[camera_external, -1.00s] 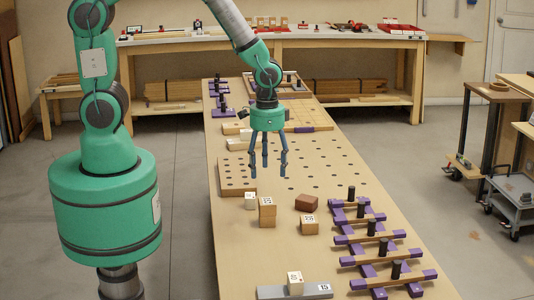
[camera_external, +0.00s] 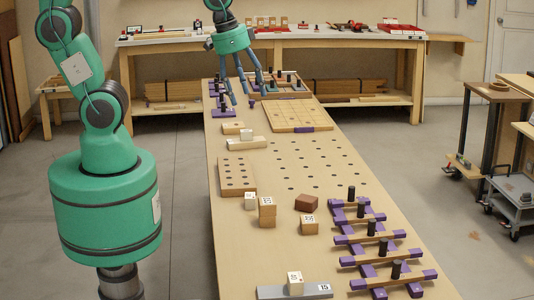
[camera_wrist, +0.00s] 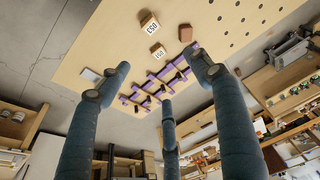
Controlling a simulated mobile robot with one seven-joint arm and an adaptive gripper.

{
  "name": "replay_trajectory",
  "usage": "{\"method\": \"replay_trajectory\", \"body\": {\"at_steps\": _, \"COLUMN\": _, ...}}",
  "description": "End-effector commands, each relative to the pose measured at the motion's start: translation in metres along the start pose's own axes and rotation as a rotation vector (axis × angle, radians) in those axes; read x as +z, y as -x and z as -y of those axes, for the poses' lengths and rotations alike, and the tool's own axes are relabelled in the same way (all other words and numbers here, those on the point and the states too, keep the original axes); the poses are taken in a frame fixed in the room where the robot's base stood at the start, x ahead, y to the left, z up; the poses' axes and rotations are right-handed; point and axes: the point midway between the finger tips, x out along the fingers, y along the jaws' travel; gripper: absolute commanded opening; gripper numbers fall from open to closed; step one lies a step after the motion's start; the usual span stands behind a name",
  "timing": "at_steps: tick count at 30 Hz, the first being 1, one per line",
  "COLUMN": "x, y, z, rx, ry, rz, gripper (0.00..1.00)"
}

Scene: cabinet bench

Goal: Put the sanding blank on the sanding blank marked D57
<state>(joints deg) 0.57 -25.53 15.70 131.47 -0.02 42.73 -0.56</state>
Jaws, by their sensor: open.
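Several light wooden sanding blanks with number labels stand on the near half of the bench. Two look stacked squarely: an upper blank (camera_external: 267,207) on a lower blank (camera_external: 267,221). A small labelled blank (camera_external: 250,201) stands just left of them, and another (camera_external: 309,226) stands to the right. The labels are too small to read surely, so I cannot tell which is D57. Two labelled blanks also show in the wrist view, one higher (camera_wrist: 150,24) and one lower (camera_wrist: 158,51). My gripper (camera_external: 250,97) is open and empty, above the bench's far end, well away from the blanks.
A reddish-brown block (camera_external: 306,203) lies beside the blanks. Purple racks with black pegs (camera_external: 370,245) line the right edge. A grey strip (camera_external: 270,292) carries a labelled block (camera_external: 295,281) at the near end. The perforated middle (camera_external: 310,165) is clear.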

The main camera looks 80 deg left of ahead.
Motion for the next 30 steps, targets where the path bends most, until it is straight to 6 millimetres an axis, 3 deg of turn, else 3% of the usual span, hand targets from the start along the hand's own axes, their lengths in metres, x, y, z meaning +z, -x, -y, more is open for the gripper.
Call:
{"method": "replay_trajectory", "body": {"at_steps": 1, "x": 0.005, "y": 0.020, "z": 0.001, "rx": 0.000, "ry": 0.000, "rz": -0.030, "gripper": 0.64}}
{"method": "replay_trajectory", "body": {"at_steps": 6, "x": 0.029, "y": 0.072, "z": 0.002, "rx": -0.001, "ry": 0.000, "rz": -0.106, "gripper": 0.64}}
{"method": "replay_trajectory", "body": {"at_steps": 12, "x": 0.059, "y": 0.116, "z": 0.003, "rx": -0.002, "ry": -0.001, "rz": -0.179, "gripper": 0.64}}
{"method": "replay_trajectory", "body": {"at_steps": 18, "x": 0.076, "y": 0.135, "z": 0.004, "rx": -0.003, "ry": -0.001, "rz": -0.215, "gripper": 0.64}}
{"method": "replay_trajectory", "body": {"at_steps": 30, "x": 0.079, "y": 0.137, "z": 0.004, "rx": -0.003, "ry": -0.001, "rz": -0.219, "gripper": 0.64}}
